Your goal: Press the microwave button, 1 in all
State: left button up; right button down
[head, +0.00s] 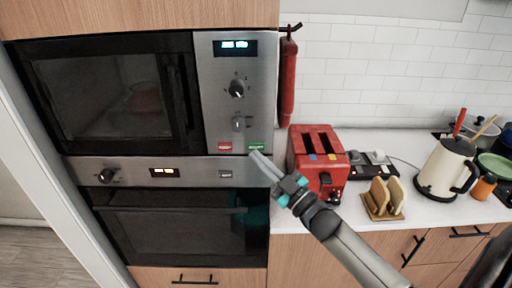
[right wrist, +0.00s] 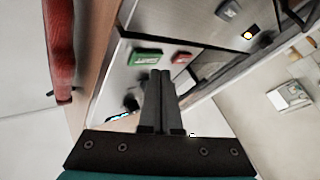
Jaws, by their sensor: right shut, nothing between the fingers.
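The microwave (head: 110,92) is built into the wood cabinet, with its door shut and a lit display at the top of its steel panel. A green button (head: 255,147) and a red button (head: 225,146) sit at the panel's bottom. In the right wrist view the green button (right wrist: 146,57) and the red button (right wrist: 181,57) lie just beyond the fingertips. My right gripper (head: 256,156) is shut and empty, its tips just below the green button. Whether they touch the panel I cannot tell. It also shows in the right wrist view (right wrist: 160,75). My left gripper is not in view.
An oven (head: 180,225) sits below the microwave. A red toaster (head: 317,155), a bread rack (head: 384,200) and a white kettle (head: 446,165) stand on the counter to the right. A red cloth-like item (head: 288,80) hangs beside the panel.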

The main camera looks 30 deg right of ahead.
jog(key=shift+w, duration=0.1)
dwell(0.7)
jog(key=shift+w+d, duration=0.25)
